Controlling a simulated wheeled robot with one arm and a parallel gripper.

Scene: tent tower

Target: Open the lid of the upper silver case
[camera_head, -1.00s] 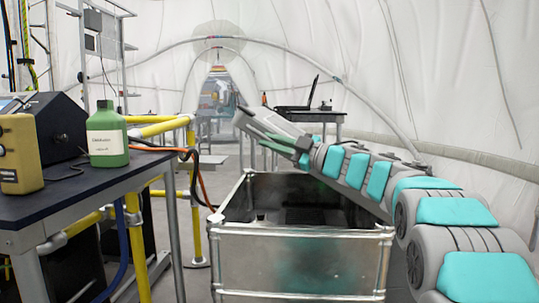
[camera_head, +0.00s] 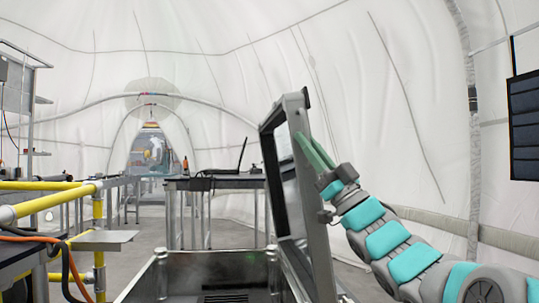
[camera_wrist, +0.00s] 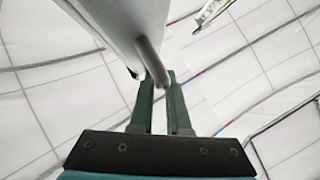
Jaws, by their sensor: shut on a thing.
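The silver case (camera_head: 215,262) stands open at the bottom of the head view, and part of its dark inside shows. Its lid (camera_head: 272,165) stands steeply up at the case's right side, its dark inner face turned left. My gripper (camera_head: 314,152) is at the lid's outer, right side, its green fingers near the upper part. In the wrist view my gripper (camera_wrist: 166,88) is shut on a thin grey bar, the lid's handle (camera_wrist: 152,62). The pale lid surface (camera_wrist: 115,25) runs along the upper left there. Whether another case is below is out of view.
A table (camera_head: 215,183) with a laptop (camera_head: 237,160) and an orange bottle (camera_head: 186,164) stands behind the case. Yellow railing (camera_head: 50,200) and orange and black hoses (camera_head: 68,262) are at the left. A dark panel (camera_head: 525,125) hangs at the far right.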

